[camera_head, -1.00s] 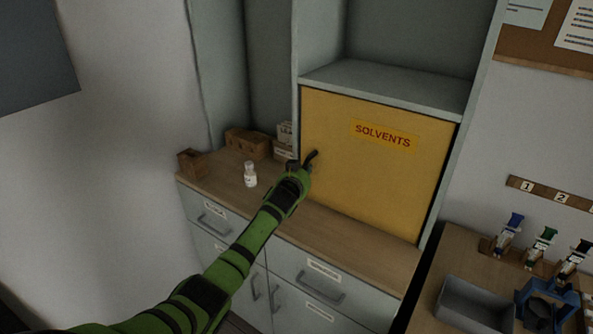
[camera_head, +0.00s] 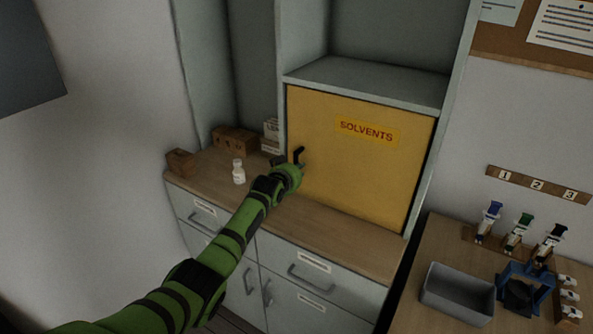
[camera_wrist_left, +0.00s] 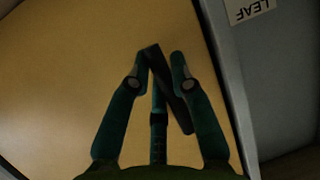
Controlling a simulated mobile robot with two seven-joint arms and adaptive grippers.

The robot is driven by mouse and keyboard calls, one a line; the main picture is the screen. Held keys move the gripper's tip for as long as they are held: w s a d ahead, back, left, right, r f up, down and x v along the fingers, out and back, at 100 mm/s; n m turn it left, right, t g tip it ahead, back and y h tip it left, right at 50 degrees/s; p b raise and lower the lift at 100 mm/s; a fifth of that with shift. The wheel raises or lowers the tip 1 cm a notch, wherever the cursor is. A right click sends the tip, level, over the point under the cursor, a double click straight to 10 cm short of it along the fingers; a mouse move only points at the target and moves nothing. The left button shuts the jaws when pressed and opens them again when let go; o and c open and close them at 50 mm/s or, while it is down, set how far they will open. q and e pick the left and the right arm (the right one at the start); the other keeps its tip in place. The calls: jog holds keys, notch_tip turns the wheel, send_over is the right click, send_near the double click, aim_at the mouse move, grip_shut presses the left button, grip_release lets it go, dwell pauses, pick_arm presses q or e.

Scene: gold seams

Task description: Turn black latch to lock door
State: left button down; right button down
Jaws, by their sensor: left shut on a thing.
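The yellow door (camera_head: 345,175) marked SOLVENTS is closed flush in the grey cabinet. The black latch (camera_head: 298,154) sits near the door's left edge and looks close to upright in the head view. My left gripper (camera_head: 300,165) is at the latch. In the left wrist view the latch (camera_wrist_left: 170,90) is a dark bar lying slantwise between the two fingertips of my left gripper (camera_wrist_left: 160,68), which is shut on it. The latch's pivot is partly hidden by the gripper. My right gripper is not in view.
A white bottle (camera_head: 238,173) and wooden boxes (camera_head: 234,140) stand on the counter left of my arm. The cabinet's side frame (camera_wrist_left: 228,80) runs close beside the gripper. A grey bin (camera_head: 457,293) and a blue stand (camera_head: 522,290) are on the right bench.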

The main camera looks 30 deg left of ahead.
pick_arm(q)
jog(key=c, duration=1.3)
grip_release()
jog(key=shift+c, duration=0.2)
jog(key=shift+d, duration=0.1)
jog(key=v, duration=1.2)
